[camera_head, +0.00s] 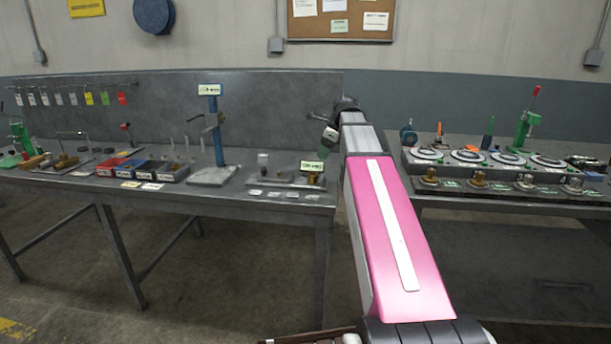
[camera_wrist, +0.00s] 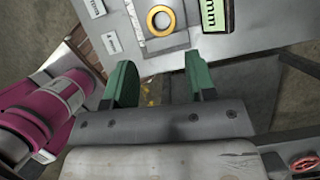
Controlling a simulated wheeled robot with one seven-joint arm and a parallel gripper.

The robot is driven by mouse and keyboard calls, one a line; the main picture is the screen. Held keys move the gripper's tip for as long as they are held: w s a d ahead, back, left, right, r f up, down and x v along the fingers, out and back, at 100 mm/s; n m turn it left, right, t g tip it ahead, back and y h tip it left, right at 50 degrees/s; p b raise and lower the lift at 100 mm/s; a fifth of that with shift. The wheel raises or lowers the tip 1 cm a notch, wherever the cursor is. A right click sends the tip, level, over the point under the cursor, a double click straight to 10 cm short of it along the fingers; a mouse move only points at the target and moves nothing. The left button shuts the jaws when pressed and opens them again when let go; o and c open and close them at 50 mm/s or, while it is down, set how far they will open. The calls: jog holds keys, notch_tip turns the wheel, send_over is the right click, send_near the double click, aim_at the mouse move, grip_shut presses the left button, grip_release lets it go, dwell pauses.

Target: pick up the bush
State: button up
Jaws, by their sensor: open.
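A brass-coloured ring, which looks like the bush (camera_wrist: 151,20), shows at the top of the wrist view. It sits on a grey plate next to a green label. My gripper (camera_wrist: 160,82) is open and empty, with its two green fingers apart. The bush lies beyond the fingertips, roughly in line with the gap between them, and nothing touches it. In the head view my gripper (camera_head: 327,142) hangs over the right end of the left bench, partly hidden by my arm. A small brass piece below the green sign there may be the same bush.
The left bench (camera_head: 75,183) holds a blue-post stand (camera_head: 215,130), red and blue bins (camera_head: 168,171), a green sign (camera_head: 312,166) and small tags. A right bench carries round dials (camera_head: 468,156), several brass fittings and a green press (camera_head: 524,130). A gap separates the benches.

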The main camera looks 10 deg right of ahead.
aim_at(313, 174)
jog(key=shift+x, duration=5.4)
jog(key=shift+w+r, duration=0.1)
jog(key=c, duration=0.8)
jog(key=shift+o, duration=0.2)
jog(key=shift+r, duration=0.1)
